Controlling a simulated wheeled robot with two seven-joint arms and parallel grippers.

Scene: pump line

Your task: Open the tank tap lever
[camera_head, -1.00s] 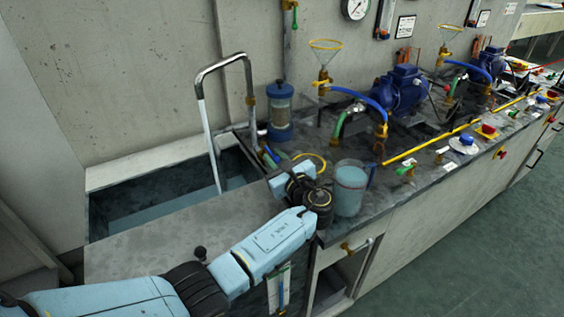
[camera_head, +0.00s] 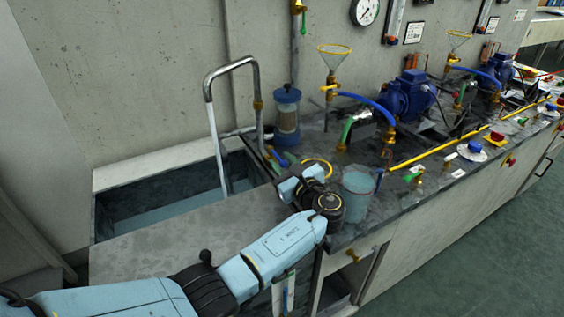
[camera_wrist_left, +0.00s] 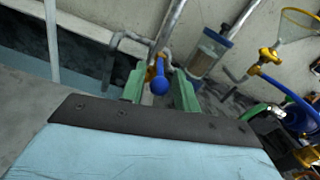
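The blue tap lever (camera_head: 280,160) shows small at the right end of the tank, by the bent metal pipe in the head view. In the left wrist view the blue lever (camera_wrist_left: 159,80) stands between the two green fingers of my left gripper (camera_wrist_left: 160,90). The fingers are apart, and I cannot tell whether either touches the lever. In the head view my left gripper (camera_head: 287,184) is just in front of the tap, its fingertips largely hidden behind the wrist. My right gripper is not in view.
The open water tank (camera_head: 114,196) lies left of the tap. A blue-capped clear filter (camera_head: 287,118) stands behind it. A beaker (camera_head: 358,193) stands close right of my left wrist. A yellow ring (camera_head: 320,163) lies behind the wrist. Pumps and hoses fill the bench further right.

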